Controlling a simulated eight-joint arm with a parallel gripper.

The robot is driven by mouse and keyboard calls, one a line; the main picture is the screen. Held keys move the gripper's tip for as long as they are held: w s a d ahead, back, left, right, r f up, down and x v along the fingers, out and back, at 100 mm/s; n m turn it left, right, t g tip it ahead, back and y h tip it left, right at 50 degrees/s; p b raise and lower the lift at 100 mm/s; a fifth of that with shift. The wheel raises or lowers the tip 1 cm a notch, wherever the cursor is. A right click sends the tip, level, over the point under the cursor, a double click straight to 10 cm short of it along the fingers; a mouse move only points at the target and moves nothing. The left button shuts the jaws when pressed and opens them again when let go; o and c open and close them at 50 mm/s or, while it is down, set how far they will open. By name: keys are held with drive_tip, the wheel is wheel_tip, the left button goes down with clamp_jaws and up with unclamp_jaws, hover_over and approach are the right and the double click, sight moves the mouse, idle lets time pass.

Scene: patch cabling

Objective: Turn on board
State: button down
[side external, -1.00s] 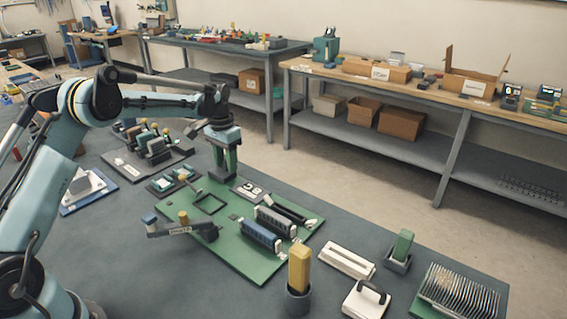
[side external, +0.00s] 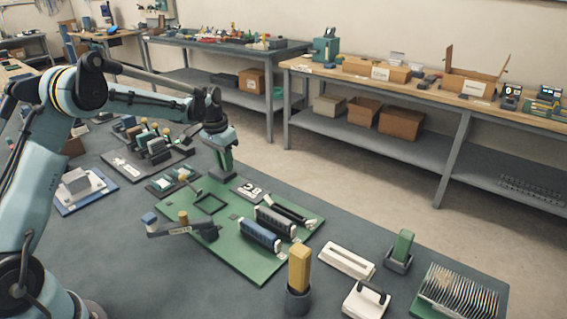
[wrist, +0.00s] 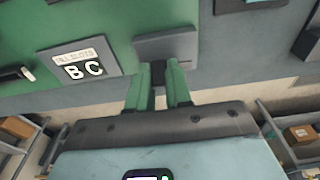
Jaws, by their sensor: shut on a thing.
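The green board (side external: 233,256) lies flat on the dark bench in the side view, and part of it fills the upper left of the wrist view (wrist: 75,25). My gripper (side external: 226,172) is at the board's far edge, tilted. In the wrist view its two green fingers (wrist: 158,82) are shut on a small dark piece (wrist: 158,73), which looks like a switch lever. That piece stands at a grey block (wrist: 168,45) by the board edge. In the side view my gripper hides the lever, so its position cannot be told.
A plate marked "BC" (wrist: 83,68) sits beside the grey block. The board carries a blue slotted block (side external: 261,236) and a dark one (side external: 276,222). A yellow block (side external: 299,268) stands in a cup near the front.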

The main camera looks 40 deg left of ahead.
idle(0.3)
drive_tip(key=c, duration=1)
unclamp_jaws()
drive_tip(key=shift+c, duration=0.2)
drive_tip(key=shift+r, duration=0.15)
wheel_tip(320, 180, up, 12)
drive_tip(key=s, duration=0.1)
drive_tip(key=shift+s, duration=0.3)
